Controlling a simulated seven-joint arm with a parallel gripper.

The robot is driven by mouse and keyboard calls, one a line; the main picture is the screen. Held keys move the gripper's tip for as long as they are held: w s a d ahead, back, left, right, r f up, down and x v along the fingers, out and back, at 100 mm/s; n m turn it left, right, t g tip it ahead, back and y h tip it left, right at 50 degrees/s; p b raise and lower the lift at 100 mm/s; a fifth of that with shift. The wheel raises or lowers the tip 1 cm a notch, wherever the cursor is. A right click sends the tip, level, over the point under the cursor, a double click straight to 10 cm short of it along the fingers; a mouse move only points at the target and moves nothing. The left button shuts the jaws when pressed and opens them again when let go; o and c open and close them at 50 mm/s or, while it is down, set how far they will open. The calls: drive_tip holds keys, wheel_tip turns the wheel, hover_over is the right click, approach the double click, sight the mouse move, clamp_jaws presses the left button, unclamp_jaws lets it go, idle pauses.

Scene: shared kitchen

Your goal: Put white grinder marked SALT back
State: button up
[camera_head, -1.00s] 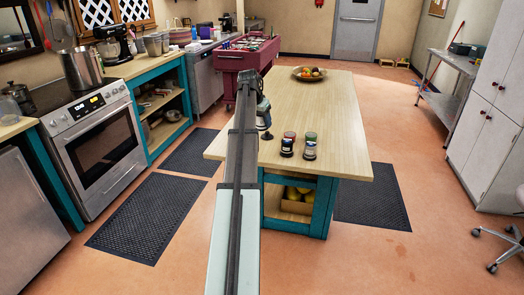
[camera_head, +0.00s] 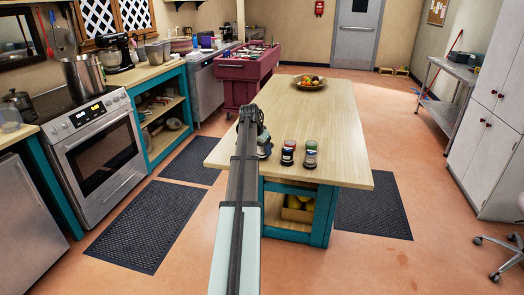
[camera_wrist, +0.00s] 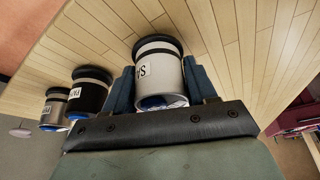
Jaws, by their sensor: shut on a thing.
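The white grinder (camera_wrist: 152,78) shows in the wrist view between the two dark blue fingers of my gripper (camera_wrist: 165,84). The fingers are shut on it. Part of its label shows, with the letters "SA" readable, and it has a dark band at its far end. In the head view my gripper (camera_head: 264,146) is over the near left part of the wooden island top (camera_head: 315,110). My arm hides most of the gripper and the held grinder there. I cannot tell whether the grinder touches the wood.
Two other grinders stand on the island to the right of my gripper: a dark one (camera_head: 287,153) and a grey-banded one (camera_head: 310,154). They also show at the left in the wrist view. A fruit bowl (camera_head: 309,83) is at the far end. The middle top is clear.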

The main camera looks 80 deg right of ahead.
drive_tip(key=shift+f, duration=0.25)
drive_tip(key=shift+f, duration=0.1)
drive_tip(key=o, duration=1.4)
drive_tip(key=v, duration=1.2)
drive_tip(key=shift+w+a, duration=0.1)
